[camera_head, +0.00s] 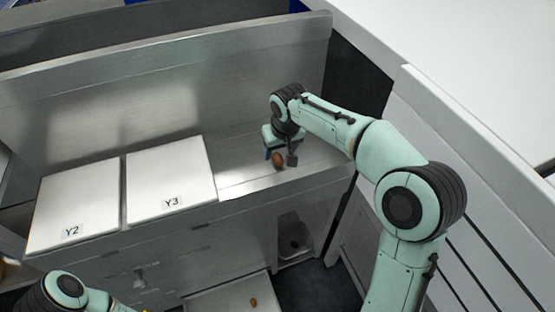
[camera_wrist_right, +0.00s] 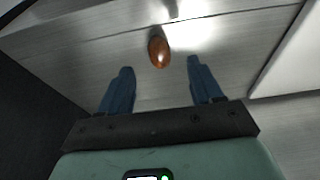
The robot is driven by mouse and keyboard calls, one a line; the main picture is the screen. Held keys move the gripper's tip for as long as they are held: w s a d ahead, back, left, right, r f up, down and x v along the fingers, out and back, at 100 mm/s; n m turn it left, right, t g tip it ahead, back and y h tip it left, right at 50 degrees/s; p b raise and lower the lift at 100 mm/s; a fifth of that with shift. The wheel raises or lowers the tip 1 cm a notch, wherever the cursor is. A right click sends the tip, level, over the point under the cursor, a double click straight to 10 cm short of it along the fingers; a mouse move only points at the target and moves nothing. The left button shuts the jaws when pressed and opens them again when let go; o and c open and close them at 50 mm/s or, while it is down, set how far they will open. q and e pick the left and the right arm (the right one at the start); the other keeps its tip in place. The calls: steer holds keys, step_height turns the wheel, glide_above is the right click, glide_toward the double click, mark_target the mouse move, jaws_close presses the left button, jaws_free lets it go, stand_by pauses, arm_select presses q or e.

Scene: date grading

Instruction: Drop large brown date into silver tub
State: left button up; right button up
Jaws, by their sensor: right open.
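A large brown date (camera_head: 279,160) is at the right end of the metal counter. In the right wrist view the brown date (camera_wrist_right: 159,52) lies just beyond and between two blue fingertips, with a gap on each side. My right gripper (camera_head: 280,157) is open around or just above it in the head view; the wrist view also shows the open right gripper (camera_wrist_right: 160,68). A grey, silver-looking container (camera_head: 311,252) stands low by the counter front with a dark item inside; I cannot tell if it is the silver tub. My left gripper is out of view.
White panels marked Y2 (camera_head: 73,206) and Y3 (camera_head: 168,178) lie on the counter to the left. A tall metal backboard (camera_head: 180,85) rises behind. A pale tray (camera_head: 225,300) with a small brown date (camera_head: 253,302) is low in front. A white ribbed structure stands at right.

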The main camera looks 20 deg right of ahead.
mark_target(278, 157)
steer(key=x, duration=0.5)
steer(key=c, duration=0.8)
steer(key=shift+c, duration=0.3)
steer(key=shift+r, duration=0.1)
